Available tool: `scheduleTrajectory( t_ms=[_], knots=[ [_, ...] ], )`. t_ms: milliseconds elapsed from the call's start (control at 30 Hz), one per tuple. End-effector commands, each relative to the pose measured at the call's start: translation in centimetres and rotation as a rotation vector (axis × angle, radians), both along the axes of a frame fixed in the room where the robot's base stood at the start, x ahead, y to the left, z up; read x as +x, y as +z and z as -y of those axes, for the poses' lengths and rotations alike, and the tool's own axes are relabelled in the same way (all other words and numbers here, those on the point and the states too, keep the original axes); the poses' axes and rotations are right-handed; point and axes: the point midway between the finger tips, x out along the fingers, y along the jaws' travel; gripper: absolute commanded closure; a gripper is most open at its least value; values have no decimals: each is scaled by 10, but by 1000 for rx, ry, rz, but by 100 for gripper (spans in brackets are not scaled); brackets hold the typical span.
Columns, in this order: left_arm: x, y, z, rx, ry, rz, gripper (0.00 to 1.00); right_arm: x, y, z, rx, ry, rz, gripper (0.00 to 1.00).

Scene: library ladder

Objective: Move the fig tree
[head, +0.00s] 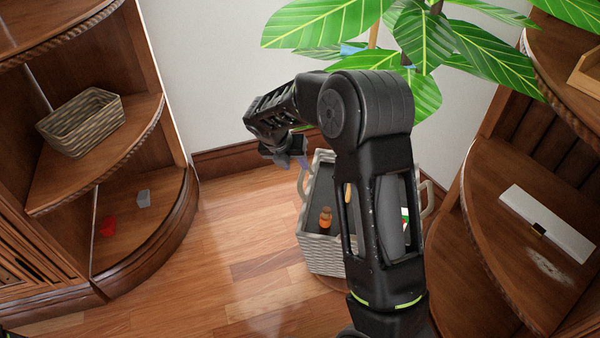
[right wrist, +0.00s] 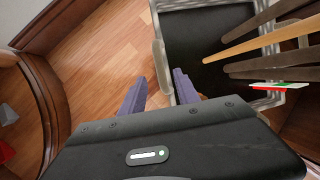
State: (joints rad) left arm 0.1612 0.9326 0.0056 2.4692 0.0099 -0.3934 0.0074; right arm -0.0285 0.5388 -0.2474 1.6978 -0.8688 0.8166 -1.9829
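The fig tree (head: 425,38) has large green leaves with pale veins and stands in a woven grey planter basket (head: 325,254) on the floor by the wall. Several brown stems (right wrist: 270,42) rise from the dark inside of the planter in the right wrist view. My right gripper (head: 296,162) is at the planter's left rim, near its left handle. In the right wrist view its two purple fingers (right wrist: 160,92) are apart, with the planter's side edge (right wrist: 160,55) between them; I cannot tell whether they touch it. My arm hides part of the planter and trunk. My left gripper is out of view.
A small orange object (head: 325,217) lies in the planter. The left corner shelf holds a wicker basket (head: 82,124), a red object (head: 107,226) and a grey one (head: 143,197). A white box (head: 547,223) lies on the right shelf. Wooden floor (head: 235,245) is clear between them.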

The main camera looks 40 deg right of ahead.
Motion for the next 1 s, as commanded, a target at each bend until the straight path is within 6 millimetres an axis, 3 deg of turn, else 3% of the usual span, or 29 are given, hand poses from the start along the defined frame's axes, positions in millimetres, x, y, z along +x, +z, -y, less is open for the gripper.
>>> scheduleTrajectory(
  t_ms=[100, 300, 700, 1000],
  knots=[
    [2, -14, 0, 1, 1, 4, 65, 2, -22, 7, 0, -1, -3, 62],
    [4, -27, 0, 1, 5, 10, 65, 6, -48, 19, 0, -1, -1, 62],
    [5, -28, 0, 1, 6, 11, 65, 8, -54, 24, 1, -1, 1, 62],
    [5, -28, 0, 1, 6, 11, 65, 8, -54, 24, 1, -1, 1, 85]
  ],
)
